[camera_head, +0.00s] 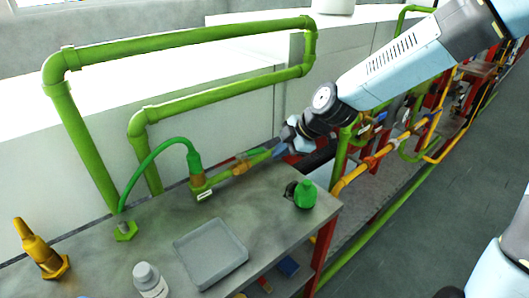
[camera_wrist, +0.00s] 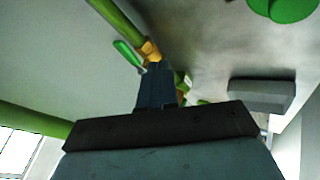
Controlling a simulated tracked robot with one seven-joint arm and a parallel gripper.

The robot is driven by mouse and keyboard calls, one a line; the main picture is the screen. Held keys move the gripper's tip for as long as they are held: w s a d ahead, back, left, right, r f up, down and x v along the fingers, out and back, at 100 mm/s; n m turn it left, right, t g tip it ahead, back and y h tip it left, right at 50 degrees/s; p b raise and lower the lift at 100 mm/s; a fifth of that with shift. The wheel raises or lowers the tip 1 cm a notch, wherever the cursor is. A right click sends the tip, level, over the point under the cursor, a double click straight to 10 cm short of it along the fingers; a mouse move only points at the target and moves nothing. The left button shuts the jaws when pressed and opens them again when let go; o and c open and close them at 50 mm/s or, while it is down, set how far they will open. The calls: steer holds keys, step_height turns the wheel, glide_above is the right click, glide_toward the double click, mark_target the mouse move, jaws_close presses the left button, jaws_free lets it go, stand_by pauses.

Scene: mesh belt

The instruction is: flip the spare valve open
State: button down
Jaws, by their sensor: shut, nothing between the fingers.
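The valve near my gripper has a brass body (camera_head: 240,167) in a green pipe that runs low over the grey bench, behind the tray. A slim green lever (camera_head: 258,152) extends from it toward my gripper. In the wrist view the brass body (camera_wrist: 150,49) and the green lever (camera_wrist: 128,54) show just beyond my fingertips. My gripper (camera_head: 279,151) is shut and empty at the right end of the lever; its narrow fingers (camera_wrist: 156,68) point at the valve. I cannot tell whether they touch the lever. The label "spare" is not readable.
On the bench (camera_head: 140,245) stand a grey tray (camera_head: 211,254), a green bottle (camera_head: 305,194), a white bottle (camera_head: 149,280) and a yellow bottle-like piece (camera_head: 39,250). A green hose (camera_head: 150,160) arches at left. Green pipes rise behind. More pipes and valves line the right.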

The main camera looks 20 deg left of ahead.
mark_target(250, 153)
steer(key=shift+x, duration=2.35)
steer(key=shift+w+a, duration=1.25)
steer(key=shift+w, duration=0.25)
